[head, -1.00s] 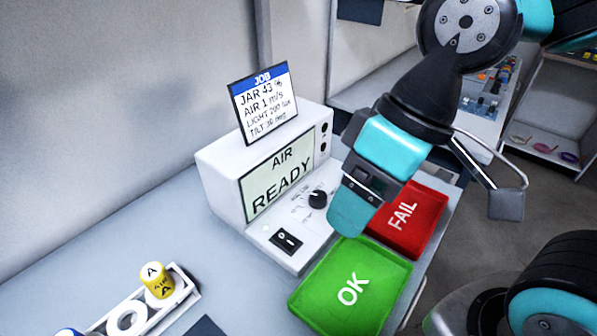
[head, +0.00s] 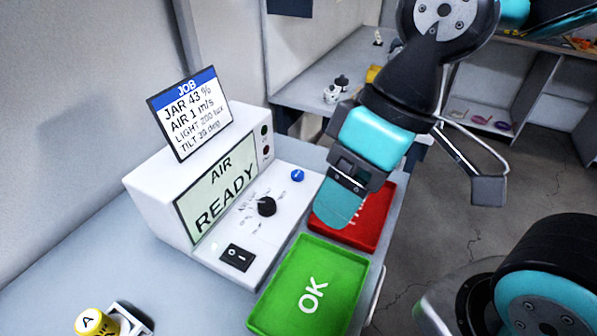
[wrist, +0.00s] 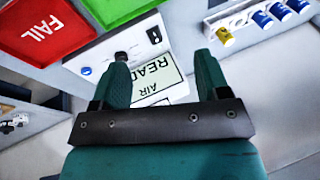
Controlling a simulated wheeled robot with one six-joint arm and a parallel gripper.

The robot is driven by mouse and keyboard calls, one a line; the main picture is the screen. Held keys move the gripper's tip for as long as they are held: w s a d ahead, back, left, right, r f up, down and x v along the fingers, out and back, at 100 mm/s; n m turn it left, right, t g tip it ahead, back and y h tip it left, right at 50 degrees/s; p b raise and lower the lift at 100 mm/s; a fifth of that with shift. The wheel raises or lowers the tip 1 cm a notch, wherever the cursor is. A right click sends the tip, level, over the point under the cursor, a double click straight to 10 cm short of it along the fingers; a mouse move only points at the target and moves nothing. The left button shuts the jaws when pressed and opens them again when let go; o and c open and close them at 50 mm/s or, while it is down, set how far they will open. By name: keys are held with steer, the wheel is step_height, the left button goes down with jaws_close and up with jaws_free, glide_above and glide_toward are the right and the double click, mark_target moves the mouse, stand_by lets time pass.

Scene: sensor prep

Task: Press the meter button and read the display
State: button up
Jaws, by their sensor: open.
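The white meter (head: 165,205) stands on the bench against the wall. Its display (head: 218,190) reads "AIR READY". On its sloped front are a black dial (head: 267,206), a blue button (head: 297,175) and a black rocker switch (head: 237,257). The wrist view shows the display (wrist: 160,82) upside down and partly hidden, with the blue button (wrist: 86,71) left of the fingers. My gripper (head: 340,203) is above the red tray in the head view, right of the meter and apart from it. In the wrist view its two fingers (wrist: 163,85) are apart with nothing between them.
A JOB card (head: 190,112) on the meter lists jar 43 %, air 1 m/s, light 200 lux, tilt in degrees. A green OK tray (head: 265,312) and a red FAIL tray (head: 378,225) lie before the meter. A yellow-topped jar (head: 90,322) stands at lower left.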

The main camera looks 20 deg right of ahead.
jaws_close()
stand_by(0.3)
stand_by(1.5)
